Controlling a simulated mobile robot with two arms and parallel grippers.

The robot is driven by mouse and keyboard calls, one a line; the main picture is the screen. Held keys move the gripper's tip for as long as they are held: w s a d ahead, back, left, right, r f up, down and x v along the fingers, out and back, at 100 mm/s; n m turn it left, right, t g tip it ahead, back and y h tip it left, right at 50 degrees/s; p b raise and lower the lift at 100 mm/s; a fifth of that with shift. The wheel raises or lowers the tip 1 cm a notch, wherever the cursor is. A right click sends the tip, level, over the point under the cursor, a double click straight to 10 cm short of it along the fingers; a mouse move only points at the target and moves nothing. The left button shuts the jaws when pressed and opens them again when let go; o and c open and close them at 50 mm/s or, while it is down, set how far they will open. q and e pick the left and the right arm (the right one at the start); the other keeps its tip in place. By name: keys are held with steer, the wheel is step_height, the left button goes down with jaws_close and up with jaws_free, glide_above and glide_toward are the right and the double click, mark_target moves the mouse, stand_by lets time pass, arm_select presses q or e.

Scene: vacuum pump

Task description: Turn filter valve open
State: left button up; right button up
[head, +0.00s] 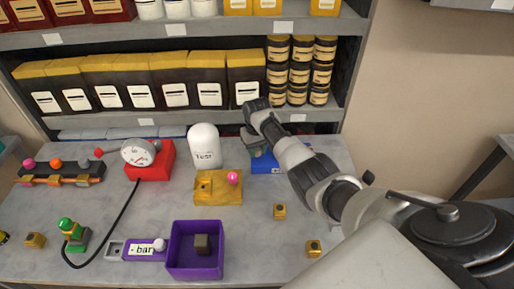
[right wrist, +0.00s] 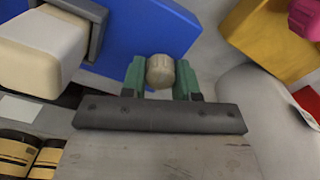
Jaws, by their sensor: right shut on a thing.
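A blue unit (head: 265,163) stands on the bench near the shelf; it looks like the filter valve's body. In the right wrist view the blue body (right wrist: 140,30) carries a round beige knob (right wrist: 160,71). My right gripper (head: 250,138) reaches down over the blue unit from the right. In the right wrist view its green fingers (right wrist: 160,78) sit on both sides of the knob and are shut on it. The gripper hides much of the unit in the head view. My left gripper is not in view.
A white container marked "Test" (head: 204,145) and a yellow block (head: 207,190) with a pink knob (head: 234,178) stand just left of the blue unit. A red gauge box (head: 157,162) and purple tray (head: 214,229) are farther left. Shelves with packets stand behind.

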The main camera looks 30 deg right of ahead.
mark_target(257, 149)
steer(key=n+p, duration=0.1)
steer(key=n, duration=0.2)
steer(key=shift+r+n, duration=0.1)
steer(key=shift+n, duration=0.2)
steer(key=n, duration=0.3)
steer(key=shift+n, duration=0.3)
steer(key=n, duration=0.4)
steer(key=shift+n, duration=2.3)
steer(key=o, duration=0.9)
steer(key=shift+o, duration=0.2)
step_height(257, 149, up, 11)
steer(key=shift+b, duration=0.3)
steer(key=shift+s+a+f, duration=0.1)
steer(key=shift+f, duration=0.15)
